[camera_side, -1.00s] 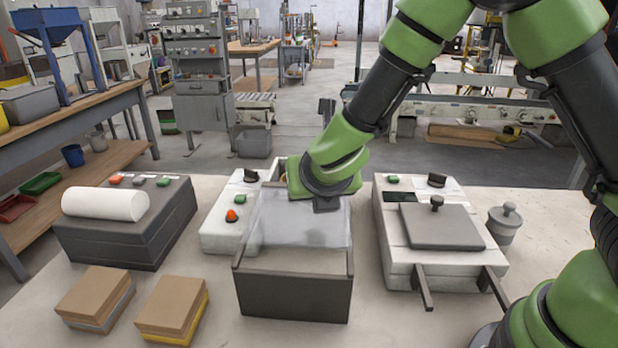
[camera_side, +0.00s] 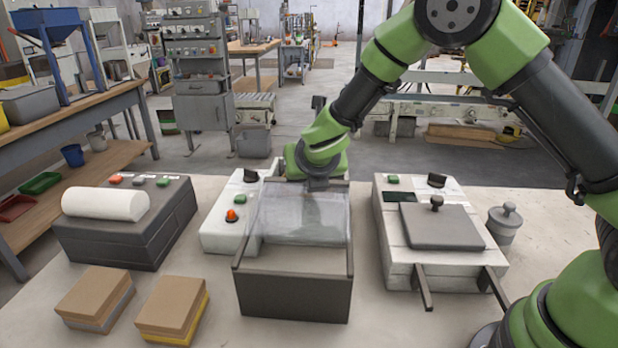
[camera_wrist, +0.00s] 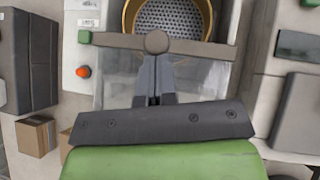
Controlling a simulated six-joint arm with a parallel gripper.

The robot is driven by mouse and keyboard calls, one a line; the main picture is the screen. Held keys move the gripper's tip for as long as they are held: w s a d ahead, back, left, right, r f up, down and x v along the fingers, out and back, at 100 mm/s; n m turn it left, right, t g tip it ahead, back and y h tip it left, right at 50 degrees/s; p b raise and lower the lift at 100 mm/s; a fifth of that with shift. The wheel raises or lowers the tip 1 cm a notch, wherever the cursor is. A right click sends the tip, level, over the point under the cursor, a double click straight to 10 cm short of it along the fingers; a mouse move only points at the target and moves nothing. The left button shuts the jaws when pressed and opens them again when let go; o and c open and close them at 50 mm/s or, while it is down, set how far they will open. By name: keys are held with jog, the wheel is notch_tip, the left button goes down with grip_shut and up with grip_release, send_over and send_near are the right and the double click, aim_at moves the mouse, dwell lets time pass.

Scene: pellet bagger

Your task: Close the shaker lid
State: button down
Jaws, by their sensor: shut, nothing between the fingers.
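The shaker is the dark-fronted open box (camera_side: 292,296) in the middle of the table. A clear panel, seemingly its lid (camera_side: 298,216), stands tilted up across the box; its exact angle is hard to tell. My gripper is at the panel's upper edge in the side view, its fingers mostly hidden or blurred behind the panel. In the wrist view, my gripper (camera_wrist: 154,100) is shut and empty, its tips just below a grey bar with a round knob (camera_wrist: 156,42). I cannot tell if they touch. A brass-rimmed sieve (camera_wrist: 168,12) shows beyond the bar.
A white control unit (camera_side: 222,232) with an orange button stands left of the shaker. A dark box with a white roll (camera_side: 104,204) is further left. A white machine with a grey plate (camera_side: 440,228) and a lidded pot (camera_side: 504,224) stand right. Two cartons (camera_side: 96,294) lie in front.

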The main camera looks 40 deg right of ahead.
jog(key=w+d, duration=0.8)
jog(key=shift+w+d, duration=0.25)
jog(key=shift+d, duration=0.1)
jog(key=shift+s, duration=0.1)
